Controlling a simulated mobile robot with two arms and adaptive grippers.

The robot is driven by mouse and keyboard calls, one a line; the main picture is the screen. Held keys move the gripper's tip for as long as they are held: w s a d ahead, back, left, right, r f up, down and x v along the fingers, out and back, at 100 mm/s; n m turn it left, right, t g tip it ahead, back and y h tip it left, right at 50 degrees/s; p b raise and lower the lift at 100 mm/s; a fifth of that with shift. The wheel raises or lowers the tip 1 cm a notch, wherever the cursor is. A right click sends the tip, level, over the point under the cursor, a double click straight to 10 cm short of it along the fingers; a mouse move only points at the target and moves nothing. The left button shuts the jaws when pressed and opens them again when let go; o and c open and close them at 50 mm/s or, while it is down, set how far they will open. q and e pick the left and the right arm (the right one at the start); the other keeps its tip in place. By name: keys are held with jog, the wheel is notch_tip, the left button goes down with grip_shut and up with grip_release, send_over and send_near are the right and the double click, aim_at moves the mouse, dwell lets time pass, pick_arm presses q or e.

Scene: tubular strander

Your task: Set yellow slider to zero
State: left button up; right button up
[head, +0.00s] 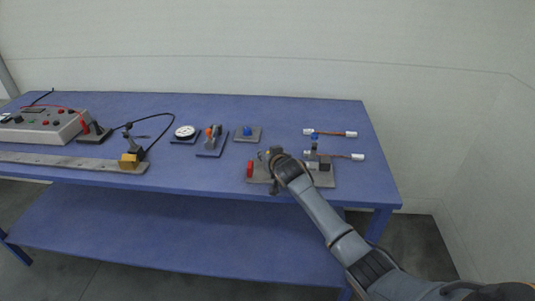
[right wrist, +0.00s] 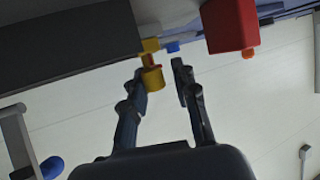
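A yellow block (head: 129,160) sits near the right end of a long grey rail (head: 70,161) at the table's left. A second, small yellow piece (right wrist: 152,77) shows in the right wrist view, beside a dark grey slab; I cannot tell which yellow part is the slider. My right gripper (head: 271,163) is over the grey base plate (head: 324,180) with the red block (head: 250,169). In the right wrist view its fingers (right wrist: 158,68) are apart, with the small yellow piece by the left finger. The gripper partly hides the plate. My left gripper is not in view.
The blue table (head: 330,112) also holds a control box (head: 45,125), a round dial (head: 185,132), an orange-topped device (head: 211,140) and a blue button (head: 247,130). Two white-ended rods (head: 330,133) lie behind the plate.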

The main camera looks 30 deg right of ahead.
jog(key=v, duration=1.2)
dwell(0.3)
